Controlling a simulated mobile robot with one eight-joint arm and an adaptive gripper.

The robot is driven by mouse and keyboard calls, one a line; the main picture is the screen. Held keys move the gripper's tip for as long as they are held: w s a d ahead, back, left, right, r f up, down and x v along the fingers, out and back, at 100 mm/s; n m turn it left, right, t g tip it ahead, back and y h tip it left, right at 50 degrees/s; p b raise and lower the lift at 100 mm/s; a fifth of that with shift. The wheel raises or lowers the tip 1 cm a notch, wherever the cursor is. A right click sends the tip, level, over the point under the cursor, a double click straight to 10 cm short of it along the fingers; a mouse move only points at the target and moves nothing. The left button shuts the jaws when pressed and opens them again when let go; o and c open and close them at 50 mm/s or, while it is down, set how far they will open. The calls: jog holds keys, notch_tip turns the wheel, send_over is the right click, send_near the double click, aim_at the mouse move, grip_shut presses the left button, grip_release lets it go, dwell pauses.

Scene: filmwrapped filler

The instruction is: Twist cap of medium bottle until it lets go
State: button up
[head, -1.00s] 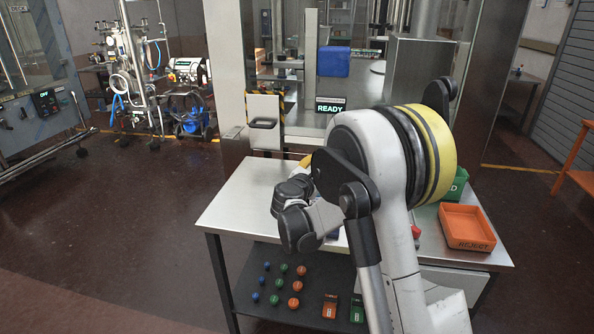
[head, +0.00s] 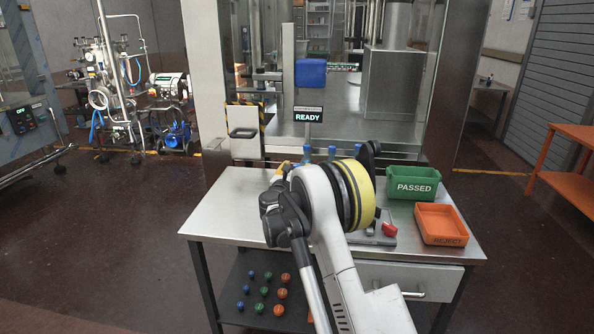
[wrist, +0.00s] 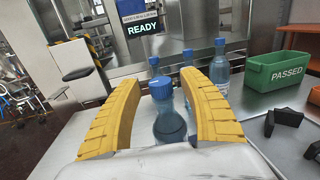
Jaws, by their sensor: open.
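In the wrist view, a clear bottle with a blue cap (wrist: 161,90) stands upright between the two yellow fingers of my gripper (wrist: 158,79). The fingers are open, with space on both sides of the cap. Behind it stand more blue-capped bottles: a tall one at the right (wrist: 219,62), one in the middle (wrist: 187,58) and one at the left (wrist: 153,63). I cannot tell for certain which is the medium bottle. In the head view my arm hides most of the gripper; blue-capped bottle tops (head: 332,153) show behind it.
A green PASSED bin (head: 414,186) and an orange REJECT tray (head: 441,224) stand at the right of the steel table (head: 215,205). A small fixture with a red part (head: 389,229) lies beside my arm. Coloured balls (head: 264,291) sit on the lower shelf.

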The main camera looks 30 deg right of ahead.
jog(key=shift+w+d, duration=0.15)
grip_shut()
jog(key=shift+n+t+y, duration=0.3)
jog(key=n+t+y, duration=0.1)
jog(key=y, duration=0.1)
jog(key=n+t+y+b, duration=0.1)
jog(key=n+y, duration=0.1)
jog(key=shift+d+t+y, duration=0.2)
jog(key=shift+t+y, duration=0.1)
jog(key=shift+a+n+t+y, duration=0.1)
jog(key=shift+n+t+y, duration=0.25)
jog(key=shift+n+y, duration=1.2)
jog(key=shift+n+t+y, duration=0.35)
jog(key=shift+n+y, duration=0.6)
jog(key=shift+y, duration=1.4)
